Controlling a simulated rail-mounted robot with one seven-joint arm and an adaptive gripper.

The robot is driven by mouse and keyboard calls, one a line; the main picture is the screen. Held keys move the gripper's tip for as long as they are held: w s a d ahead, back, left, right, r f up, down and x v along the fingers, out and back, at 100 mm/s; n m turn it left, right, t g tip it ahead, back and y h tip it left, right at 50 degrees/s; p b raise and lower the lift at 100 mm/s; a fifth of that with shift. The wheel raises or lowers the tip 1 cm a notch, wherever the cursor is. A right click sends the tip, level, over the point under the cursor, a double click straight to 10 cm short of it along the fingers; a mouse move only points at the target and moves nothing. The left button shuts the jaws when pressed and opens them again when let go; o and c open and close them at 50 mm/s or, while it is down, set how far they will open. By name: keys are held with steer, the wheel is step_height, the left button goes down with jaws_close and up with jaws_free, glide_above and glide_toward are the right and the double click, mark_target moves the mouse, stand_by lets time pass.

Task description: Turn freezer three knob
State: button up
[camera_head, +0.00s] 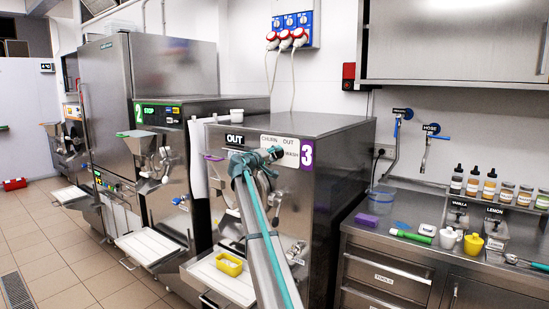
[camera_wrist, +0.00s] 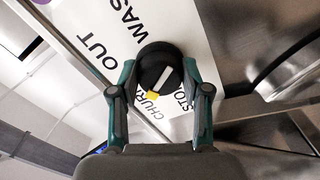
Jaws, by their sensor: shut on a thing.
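Freezer three (camera_head: 340,165) is a steel cabinet with a purple 3 sign (camera_head: 307,153) on its front. Its round black knob (camera_wrist: 152,62) shows in the wrist view, with a white bar across its face. The knob sits on a white label plate (camera_wrist: 110,30) with the words CHURN, OUT, WASH and a partly covered STOP. My gripper (camera_wrist: 160,68) has one teal finger on each side of the knob and is shut on it. In the head view, my gripper (camera_head: 268,157) is at the label plate and hides the knob.
Freezer two (camera_head: 200,108) stands to the left. A yellow container (camera_head: 229,264) sits on the tray below freezer three's front. A steel counter (camera_head: 400,255) with bottles and cups is to the right.

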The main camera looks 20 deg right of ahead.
steer(key=n+p, duration=0.1)
steer(key=n, duration=0.5)
steer(key=shift+r+n+p, duration=0.15)
steer(key=shift+n+p, duration=0.15)
steer(key=n+p, duration=0.2)
steer(key=n, duration=0.2)
steer(key=shift+n, duration=0.3)
steer(key=o, duration=1.1)
steer(key=shift+o, duration=0.2)
steer(key=shift+s+a, duration=0.1)
steer(key=v, duration=1.1)
steer(key=shift+s+a, duration=0.2)
steer(key=shift+a, duration=0.15)
